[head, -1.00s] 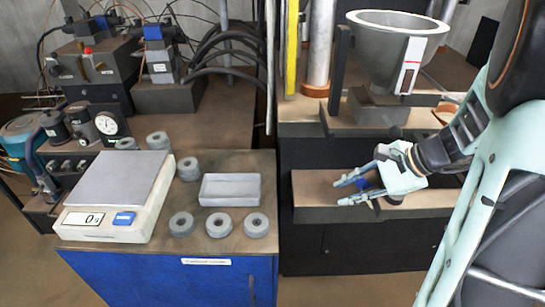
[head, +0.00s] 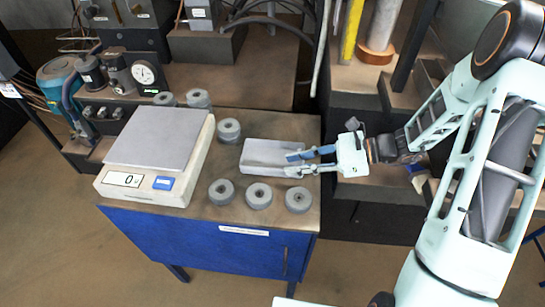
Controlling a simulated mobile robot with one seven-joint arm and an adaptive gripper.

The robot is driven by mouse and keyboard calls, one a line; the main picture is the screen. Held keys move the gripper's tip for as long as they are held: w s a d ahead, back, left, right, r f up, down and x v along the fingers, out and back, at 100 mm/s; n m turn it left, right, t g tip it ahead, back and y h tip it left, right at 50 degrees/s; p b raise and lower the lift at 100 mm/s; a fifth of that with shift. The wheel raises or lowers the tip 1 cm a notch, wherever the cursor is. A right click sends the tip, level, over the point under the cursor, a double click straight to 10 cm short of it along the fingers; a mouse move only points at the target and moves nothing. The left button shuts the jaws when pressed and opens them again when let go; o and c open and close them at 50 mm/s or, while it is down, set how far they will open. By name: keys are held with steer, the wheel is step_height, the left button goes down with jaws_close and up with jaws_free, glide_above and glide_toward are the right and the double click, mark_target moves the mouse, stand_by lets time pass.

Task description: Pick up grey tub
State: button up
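The grey tub (head: 258,156) is a shallow rectangular tray on the blue cabinet's brown top, to the right of the scale. My gripper (head: 288,165) reaches in from the right, with its two fingers apart and its tips over the tub's right part. The fingers and palm hide part of the tub's right end. I cannot tell whether the fingers touch the tub. Nothing shows held between them.
A scale (head: 160,140) reading 0 stands left of the tub. Several grey flap discs lie around it, including one in front (head: 258,196) and one behind left (head: 228,130). The cabinet top's (head: 225,205) front edge is close to the front discs.

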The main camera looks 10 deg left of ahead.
mark_target(271, 169)
steer(key=x, duration=0.7)
steer(key=shift+s+a+f+p, duration=0.1)
steer(key=shift+s+f+p, duration=0.15)
steer(key=shift+p, duration=0.15)
steer(key=shift+c, duration=0.4)
jaws_close()
